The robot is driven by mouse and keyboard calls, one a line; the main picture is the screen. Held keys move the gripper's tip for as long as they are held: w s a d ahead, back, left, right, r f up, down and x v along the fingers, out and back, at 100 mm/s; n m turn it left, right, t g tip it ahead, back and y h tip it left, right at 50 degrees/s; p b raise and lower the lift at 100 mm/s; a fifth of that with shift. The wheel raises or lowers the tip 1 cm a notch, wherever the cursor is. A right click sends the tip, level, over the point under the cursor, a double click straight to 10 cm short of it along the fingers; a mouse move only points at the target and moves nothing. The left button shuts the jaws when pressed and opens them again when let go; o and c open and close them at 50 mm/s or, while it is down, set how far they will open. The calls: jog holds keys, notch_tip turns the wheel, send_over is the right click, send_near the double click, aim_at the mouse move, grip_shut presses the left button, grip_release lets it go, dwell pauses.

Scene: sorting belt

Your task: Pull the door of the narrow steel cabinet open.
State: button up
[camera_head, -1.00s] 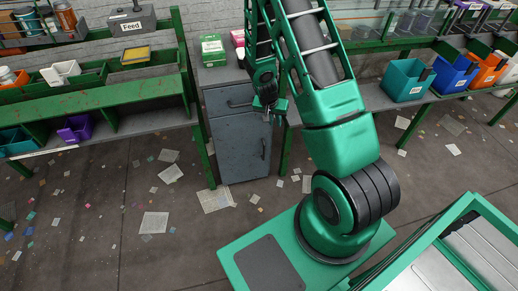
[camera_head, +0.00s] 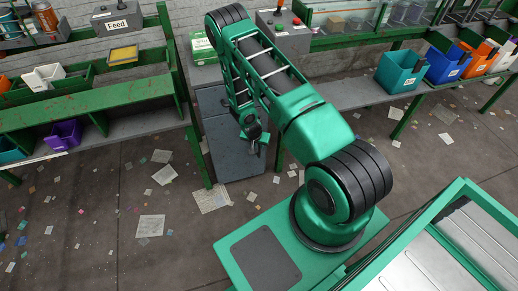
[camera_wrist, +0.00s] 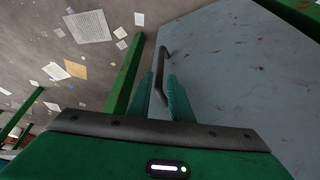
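The narrow steel cabinet (camera_head: 214,100) stands between the green workbenches in the head view. Its grey-blue door (camera_head: 228,150) is the lower front panel; it looks shut or nearly so, and I cannot tell if it is slightly ajar. In the wrist view the door (camera_wrist: 235,85) fills the right side. Its dark bar handle (camera_wrist: 161,60) runs down between the two green fingers of my gripper (camera_wrist: 161,88). The fingers stand apart on either side of the handle, with no clear grip on it. In the head view my gripper (camera_head: 254,141) is at the door's right side and covers the handle.
A green bench with bins (camera_head: 95,120) stands left of the cabinet, and another bench (camera_head: 350,92) with coloured bins stands right. A green bench leg (camera_wrist: 124,80) is close beside the door's handle side. Papers litter the open floor in front.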

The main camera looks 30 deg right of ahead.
send_over(259, 156)
jog(key=f, duration=0.5)
jog(key=shift+w+d+f, duration=0.2)
jog(key=shift+d+f, duration=0.05)
grip_shut()
